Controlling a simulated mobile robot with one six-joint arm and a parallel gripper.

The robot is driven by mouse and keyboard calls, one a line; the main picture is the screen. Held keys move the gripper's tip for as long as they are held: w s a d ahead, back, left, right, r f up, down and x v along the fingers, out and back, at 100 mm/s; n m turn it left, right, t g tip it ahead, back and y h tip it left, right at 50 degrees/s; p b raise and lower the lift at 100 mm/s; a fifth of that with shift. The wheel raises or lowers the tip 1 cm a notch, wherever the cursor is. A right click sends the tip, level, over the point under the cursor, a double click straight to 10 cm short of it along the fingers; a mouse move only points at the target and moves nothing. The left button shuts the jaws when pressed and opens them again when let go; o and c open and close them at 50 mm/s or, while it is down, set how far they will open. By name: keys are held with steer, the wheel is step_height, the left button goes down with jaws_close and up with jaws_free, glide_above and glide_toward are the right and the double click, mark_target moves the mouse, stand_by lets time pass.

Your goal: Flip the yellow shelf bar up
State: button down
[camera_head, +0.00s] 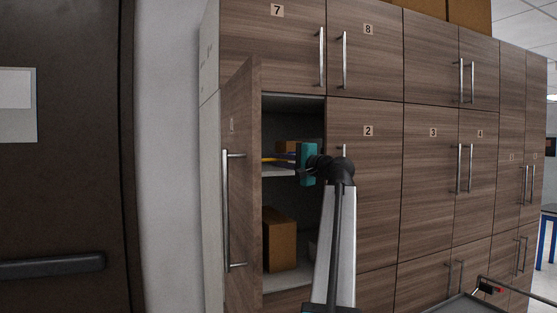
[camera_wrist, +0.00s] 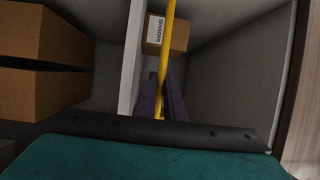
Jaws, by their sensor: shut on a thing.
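The yellow shelf bar (camera_head: 270,160) runs along the front edge of the shelf inside the open cabinet. In the wrist view the yellow bar (camera_wrist: 170,30) comes down from the top edge and passes between the two dark purple fingers. My gripper (camera_wrist: 162,92) is shut on the bar. In the head view my gripper (camera_head: 287,159) reaches into the cabinet opening from the right at shelf height, and its teal body hides part of the bar and shelf. The shelf board (camera_head: 277,172) also shows in the wrist view (camera_wrist: 132,60) as a pale strip beside the bar.
The cabinet door (camera_head: 241,180) stands open on the left. A small labelled box (camera_wrist: 165,35) is near the bar. A larger cardboard box (camera_head: 281,240) stands in the lower compartment. Closed doors with long handles (camera_head: 459,167) lie to the right.

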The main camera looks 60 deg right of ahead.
steer(key=shift+w+d+r+m+g+y+p, duration=0.2)
steer(key=shift+w+d+r+m+g+p, duration=0.15)
steer(key=shift+g+p, duration=0.6)
steer(key=shift+w+d+r+m+g+y+p, duration=0.2)
steer(key=shift+r+g+p, duration=0.25)
steer(key=shift+p, duration=0.9)
steer(key=g+p, duration=0.1)
steer(key=w+m+g+y+p, duration=0.1)
steer(key=p, duration=0.1)
steer(key=shift+d+g, duration=0.3)
steer(key=shift+d, duration=0.05)
steer(key=shift+w+f+g+y+p, duration=0.25)
steer(key=shift+g+y+p, duration=0.15)
steer(key=shift+g+p, duration=0.25)
steer(key=shift+m, duration=0.25)
steer(key=c, duration=1.8)
jaws_free()
steer(key=shift+c, duration=0.2)
steer(key=shift+s, duration=0.1)
